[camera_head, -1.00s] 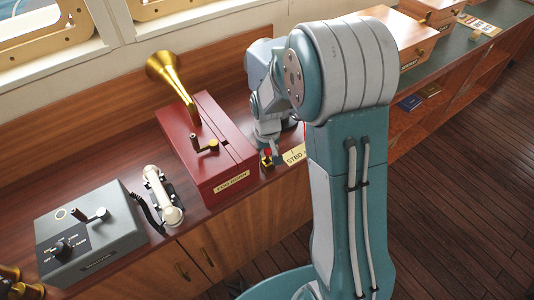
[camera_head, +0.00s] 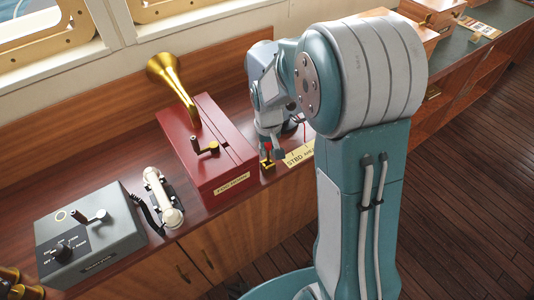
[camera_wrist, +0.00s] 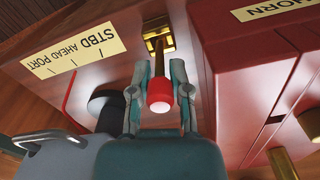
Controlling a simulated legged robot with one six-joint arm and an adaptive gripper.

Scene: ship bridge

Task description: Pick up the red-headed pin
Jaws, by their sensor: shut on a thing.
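The red-headed pin (camera_wrist: 160,92) is in the middle of the wrist view, its pale end facing the camera. My gripper (camera_wrist: 161,72) is shut on it, one finger on each side of the red head. In the head view the red head (camera_head: 268,147) shows small beside my gripper (camera_head: 272,155), above the brass fitting (camera_head: 267,164), between the fog horn box and the STBD plate.
The red fog horn box (camera_head: 215,160) with its brass horn (camera_head: 170,75) stands close to the left of my gripper. The STBD plate (camera_head: 299,153) lies to the right. A telephone handset (camera_head: 163,197) and grey control box (camera_head: 90,240) stand farther left. A red cord (camera_wrist: 70,95) runs nearby.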

